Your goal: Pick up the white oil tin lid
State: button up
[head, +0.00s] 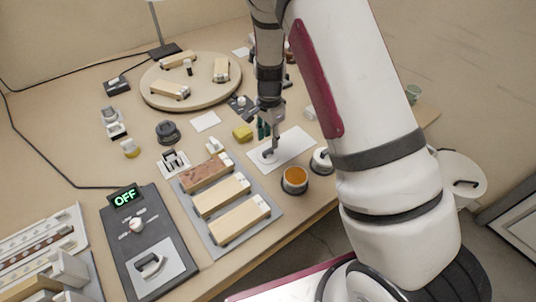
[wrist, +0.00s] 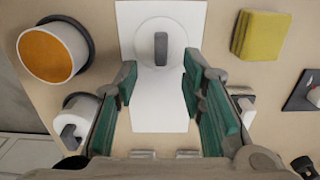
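The white oil tin lid (wrist: 147,36) is a round white disc with an upright grey handle, lying on a white sheet (wrist: 160,110) in the wrist view. In the head view the lid (head: 268,155) shows at the sheet's left end, partly hidden by my gripper. My gripper (wrist: 160,75) is open and empty. Its teal fingers point toward the lid, with the handle ahead of the gap between them; I see no contact. In the head view my gripper (head: 265,132) is just above the lid. An open tin with orange contents (head: 294,180) stands nearby.
A second white tin with a dark handle (head: 321,160) stands beside the open tin. A yellow block (wrist: 260,36) lies on the lid's other side. A grey tray (head: 262,222) with several wooden blocks and a round board (head: 205,97) take up bench room.

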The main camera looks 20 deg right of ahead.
aim_at(269, 149)
jog(key=shift+w+f, duration=0.1)
jog(key=shift+f, duration=2.75)
grip_shut()
